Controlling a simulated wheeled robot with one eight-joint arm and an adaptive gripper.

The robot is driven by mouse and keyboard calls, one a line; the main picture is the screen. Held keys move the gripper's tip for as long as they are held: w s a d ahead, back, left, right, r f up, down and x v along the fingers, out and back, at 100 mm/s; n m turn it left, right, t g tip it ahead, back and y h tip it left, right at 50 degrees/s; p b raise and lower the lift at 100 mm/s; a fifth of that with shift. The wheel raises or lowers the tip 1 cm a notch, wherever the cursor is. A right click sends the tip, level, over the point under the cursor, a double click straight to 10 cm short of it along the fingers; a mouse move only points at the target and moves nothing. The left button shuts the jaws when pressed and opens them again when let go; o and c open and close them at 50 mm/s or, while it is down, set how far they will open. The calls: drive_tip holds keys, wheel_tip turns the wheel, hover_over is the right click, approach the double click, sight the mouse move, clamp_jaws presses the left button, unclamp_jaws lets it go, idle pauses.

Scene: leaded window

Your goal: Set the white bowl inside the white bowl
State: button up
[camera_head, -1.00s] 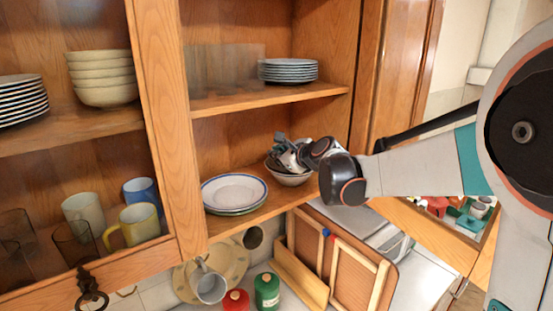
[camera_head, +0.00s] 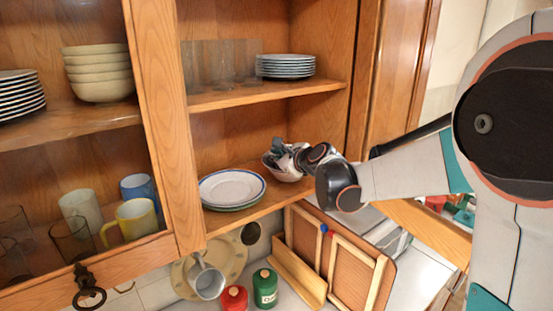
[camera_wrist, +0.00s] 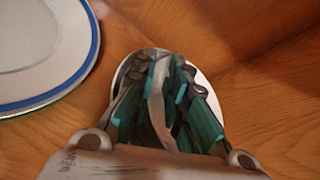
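A white bowl (camera_head: 286,174) stands on the lower cabinet shelf, right of the plates. Its rim also shows around the fingers in the wrist view (camera_wrist: 206,88). My gripper (camera_head: 284,158) reaches in from the right, with its fingers down over and inside the bowl. In the wrist view the gripper (camera_wrist: 162,85) covers most of the bowl, and a pale curved strip shows between the fingers. I cannot tell whether the strip is a bowl wall or whether the fingers grip it. Only one white bowl can be made out here; a second may be hidden by the gripper.
Blue-rimmed plates (camera_head: 232,187) lie close left of the bowl. Glasses (camera_head: 220,62) and stacked plates (camera_head: 286,66) stand on the shelf above. A glazed door (camera_head: 165,130) is at left, with cream bowls (camera_head: 98,73) and mugs behind it. A cabinet wall is close on the right.

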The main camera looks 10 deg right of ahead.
drive_tip(key=shift+r+p, duration=0.4)
drive_tip(key=shift+p, duration=0.1)
drive_tip(key=shift+s+d+r, duration=0.15)
drive_tip(key=shift+s+r, duration=0.05)
drive_tip(key=b+v, duration=0.1)
drive_tip(key=v, duration=1)
drive_tip(key=shift+s, duration=0.3)
